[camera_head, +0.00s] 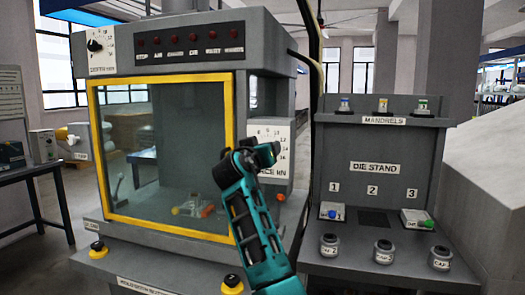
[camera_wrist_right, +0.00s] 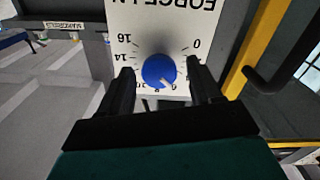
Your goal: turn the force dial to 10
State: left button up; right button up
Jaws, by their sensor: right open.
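The blue force dial (camera_wrist_right: 158,71) sits on a white scale plate (camera_wrist_right: 160,20), which appears upside down in the right wrist view. Its white pointer mark faces the lower right of that picture, close to the 6. My right gripper (camera_wrist_right: 165,85) is open, with one dark finger on each side of the dial and gaps between. In the head view the right gripper (camera_head: 266,152) is in front of the force plate (camera_head: 277,130) and hides the dial. My left gripper is not in view.
The press has a yellow-framed window (camera_head: 160,150) left of the force plate; its yellow edge and a dark handle also show in the wrist view. Right of it is the die stand (camera_head: 375,168). Another dial (camera_head: 95,45) is at the upper left.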

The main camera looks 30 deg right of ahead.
jog(key=c, duration=1)
pick_arm(q)
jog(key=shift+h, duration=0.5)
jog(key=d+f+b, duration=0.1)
jog(key=b, duration=0.2)
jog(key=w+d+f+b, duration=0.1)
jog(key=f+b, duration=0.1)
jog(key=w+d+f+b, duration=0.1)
jog(key=b, duration=0.2)
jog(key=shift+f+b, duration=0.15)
jog(key=shift+b, duration=0.2)
pick_arm(e)
jog(key=m, duration=1.4)
jog(key=shift+s+d+f+m, duration=0.1)
jog(key=shift+s+d+m, duration=0.05)
jog(key=shift+m, duration=0.15)
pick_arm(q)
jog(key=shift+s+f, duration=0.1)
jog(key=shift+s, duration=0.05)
